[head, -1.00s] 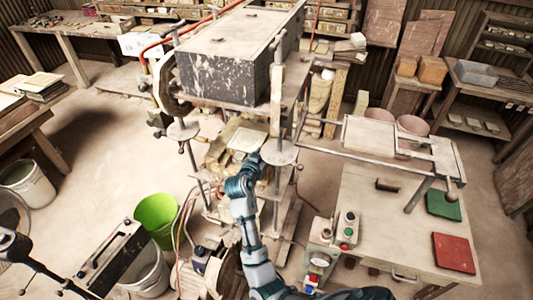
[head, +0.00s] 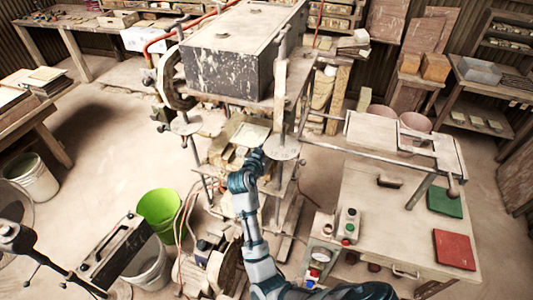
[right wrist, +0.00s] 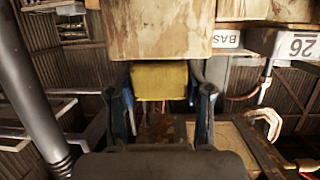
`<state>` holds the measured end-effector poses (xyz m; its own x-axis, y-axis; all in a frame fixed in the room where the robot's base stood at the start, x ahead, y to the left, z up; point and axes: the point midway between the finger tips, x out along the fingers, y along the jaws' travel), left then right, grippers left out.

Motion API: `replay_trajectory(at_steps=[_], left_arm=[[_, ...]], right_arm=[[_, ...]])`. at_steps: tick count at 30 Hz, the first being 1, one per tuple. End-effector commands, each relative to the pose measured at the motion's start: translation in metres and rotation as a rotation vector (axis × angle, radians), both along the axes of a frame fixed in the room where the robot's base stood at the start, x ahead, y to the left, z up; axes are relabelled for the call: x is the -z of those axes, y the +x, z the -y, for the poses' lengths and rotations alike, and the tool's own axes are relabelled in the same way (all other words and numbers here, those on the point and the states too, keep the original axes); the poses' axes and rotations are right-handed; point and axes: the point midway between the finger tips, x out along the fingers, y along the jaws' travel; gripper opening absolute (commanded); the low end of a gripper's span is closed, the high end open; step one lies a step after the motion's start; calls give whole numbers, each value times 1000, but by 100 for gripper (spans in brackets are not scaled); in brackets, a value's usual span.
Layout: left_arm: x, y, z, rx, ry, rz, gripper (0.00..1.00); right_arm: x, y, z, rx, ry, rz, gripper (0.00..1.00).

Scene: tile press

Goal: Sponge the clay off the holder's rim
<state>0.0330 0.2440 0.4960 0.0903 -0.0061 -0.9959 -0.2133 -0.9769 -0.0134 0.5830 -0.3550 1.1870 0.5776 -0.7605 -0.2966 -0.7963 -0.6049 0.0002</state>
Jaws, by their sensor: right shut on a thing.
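My right arm reaches up from the bottom of the head view into the press. My right gripper (head: 258,157) is at the near edge of the pale square holder (head: 250,134) on the press's lower level. In the right wrist view a yellow sponge (right wrist: 158,80) sits between the two blue-sided fingers, and the gripper (right wrist: 163,105) is shut on it. A tan, brown-stained block (right wrist: 158,28) fills the top of that view, just beyond the sponge. I cannot tell whether the sponge touches the holder's rim. Clay on the rim is too small to make out. My left gripper is out of view.
The press's dark upper box (head: 235,62) hangs above the holder, with upright posts on both sides. A worktable (head: 385,225) with a green pad (head: 444,202) and a red pad (head: 454,250) stands right. A green bucket (head: 158,210) stands left.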

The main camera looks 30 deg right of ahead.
Motion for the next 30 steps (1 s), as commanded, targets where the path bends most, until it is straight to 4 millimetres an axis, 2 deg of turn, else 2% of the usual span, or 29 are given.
replay_trajectory(at_steps=[5, 14, 24, 30], left_arm=[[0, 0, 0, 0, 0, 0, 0], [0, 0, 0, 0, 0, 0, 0], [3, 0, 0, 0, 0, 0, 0], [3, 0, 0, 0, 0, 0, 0]], right_arm=[[0, 7, 9, 0, 3, -1, 0], [0, 7, 11, 1, 2, -1, 0], [3, 22, 29, 1, 2, -1, 0], [4, 22, 30, 1, 4, -2, 0]])
